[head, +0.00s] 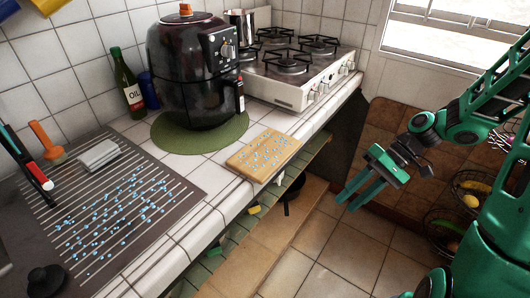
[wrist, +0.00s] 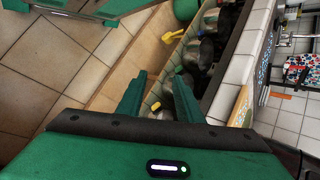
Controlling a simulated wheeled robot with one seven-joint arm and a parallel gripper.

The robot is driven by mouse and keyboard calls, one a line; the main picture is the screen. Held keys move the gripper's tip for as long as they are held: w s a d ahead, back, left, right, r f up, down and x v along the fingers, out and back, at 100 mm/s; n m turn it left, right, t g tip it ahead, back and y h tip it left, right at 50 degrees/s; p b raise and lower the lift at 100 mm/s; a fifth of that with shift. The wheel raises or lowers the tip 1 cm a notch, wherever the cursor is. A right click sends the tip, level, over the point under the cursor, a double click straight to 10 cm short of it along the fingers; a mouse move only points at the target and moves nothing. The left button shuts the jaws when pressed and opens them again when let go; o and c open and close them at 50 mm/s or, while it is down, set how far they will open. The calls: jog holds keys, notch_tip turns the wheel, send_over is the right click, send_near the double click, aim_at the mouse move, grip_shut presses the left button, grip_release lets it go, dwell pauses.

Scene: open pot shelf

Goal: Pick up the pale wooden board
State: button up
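The pale wooden board (head: 263,154) lies flat on the white tiled counter, near its front edge, with small blue bits scattered over it. Part of the board also shows at the right in the wrist view (wrist: 240,106). My gripper (head: 348,201) is out over the floor, to the right of the board and apart from it. In the wrist view my gripper (wrist: 160,80) has its two fingers spread, with nothing between them.
A dark air fryer (head: 195,70) on a green round mat (head: 172,137) stands behind the board. A white gas stove (head: 295,88) is at the back right. A grey ridged mat (head: 55,215) with blue bits lies left. Open shelves with pots (wrist: 208,48) run below the counter.

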jog(key=w+a+y, duration=0.3)
jog(key=a+y, duration=0.2)
jog(key=n+t+y, duration=0.1)
jog(key=y, duration=0.3)
send_near(279, 167)
jog(key=shift+y, duration=0.3)
jog(key=shift+s+a+f, duration=0.1)
jog(key=shift+a, duration=1.25)
jog(key=shift+s+a+f, duration=0.15)
jog(key=shift+a, duration=1.2)
jog(key=shift+s+a+f, duration=0.1)
jog(key=shift+a, duration=1.25)
grip_shut()
